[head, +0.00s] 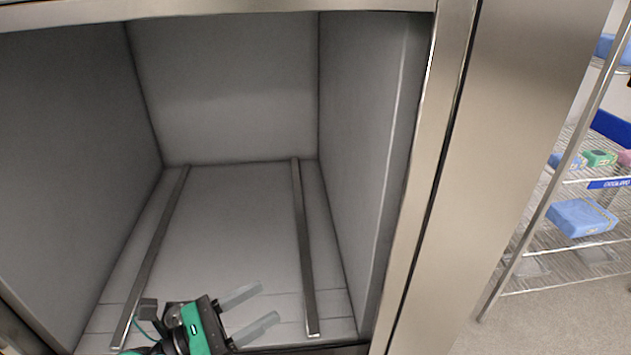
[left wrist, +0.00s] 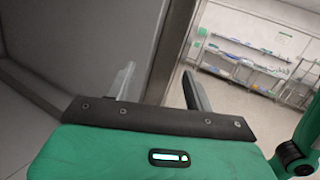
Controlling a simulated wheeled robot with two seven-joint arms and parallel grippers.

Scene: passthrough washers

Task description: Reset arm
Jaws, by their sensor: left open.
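My left gripper (head: 262,308) is at the bottom of the head view, in front of the open washer chamber (head: 225,90). Its two pale fingers point right and stand apart with nothing between them. In the left wrist view the left gripper (left wrist: 158,88) is also open and empty, with the washer wall and door frame behind its fingers. My right gripper is not in either view.
Two metal rails (head: 154,255) and (head: 304,245) run along the empty chamber floor. The steel door frame (head: 425,180) stands to the right of the gripper. A wire shelf rack (head: 560,250) with blue packs (head: 580,217) stands farther right.

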